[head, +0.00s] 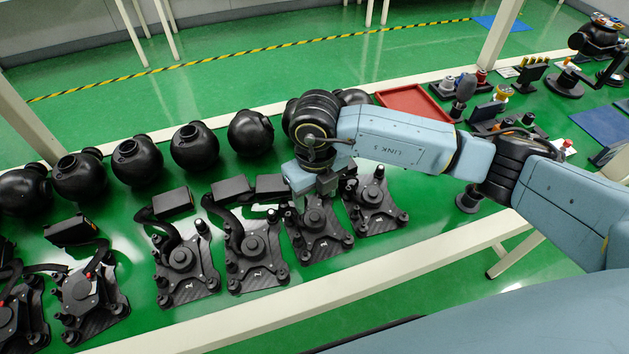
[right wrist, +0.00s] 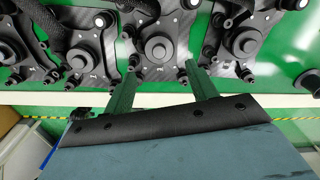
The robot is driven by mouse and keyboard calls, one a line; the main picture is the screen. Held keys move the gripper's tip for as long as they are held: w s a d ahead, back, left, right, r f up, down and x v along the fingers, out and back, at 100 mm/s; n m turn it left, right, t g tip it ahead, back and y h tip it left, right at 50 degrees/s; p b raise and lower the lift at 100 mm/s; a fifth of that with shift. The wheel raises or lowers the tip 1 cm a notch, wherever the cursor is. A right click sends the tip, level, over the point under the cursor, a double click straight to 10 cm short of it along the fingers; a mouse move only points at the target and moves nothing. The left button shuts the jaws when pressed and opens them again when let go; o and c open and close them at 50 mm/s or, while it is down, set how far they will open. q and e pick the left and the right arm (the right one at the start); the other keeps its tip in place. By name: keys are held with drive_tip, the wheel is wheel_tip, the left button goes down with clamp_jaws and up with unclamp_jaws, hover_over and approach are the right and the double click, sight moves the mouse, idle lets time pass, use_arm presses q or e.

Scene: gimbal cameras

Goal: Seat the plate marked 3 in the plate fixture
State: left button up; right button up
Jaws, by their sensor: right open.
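Black carbon-look plates, each with a round hub and posts, lie in a row on the green table. One plate (head: 318,240) is directly below my right gripper (head: 314,190); others include a plate (head: 255,255) and a plate (head: 183,272) to its left, and a plate (head: 375,210) to its right. Some bear small white numerals, too small to read surely, so I cannot tell which is marked 3. I cannot pick out the plate fixture. In the right wrist view, my open, empty fingers (right wrist: 161,70) straddle the near edge of a plate (right wrist: 157,48). My left gripper is not in view.
Several black spheres (head: 194,147) stand behind the plates, with black boxes (head: 172,202) between. A red tray (head: 412,104) and assorted small parts lie to the right, partly behind my arm. The table's pale front edge (head: 440,250) runs close to the plates.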

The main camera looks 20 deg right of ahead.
sight(315, 217)
wheel_tip(315, 217, down, 9)
drive_tip(key=shift+b, duration=0.35)
drive_tip(key=c, duration=0.9)
drive_tip(key=shift+r+p, duration=3.6)
drive_tip(key=shift+r, duration=0.95)
drive_tip(key=s+p, duration=1)
drive_tip(key=s, duration=1.8)
drive_tip(key=shift+d, duration=0.45)
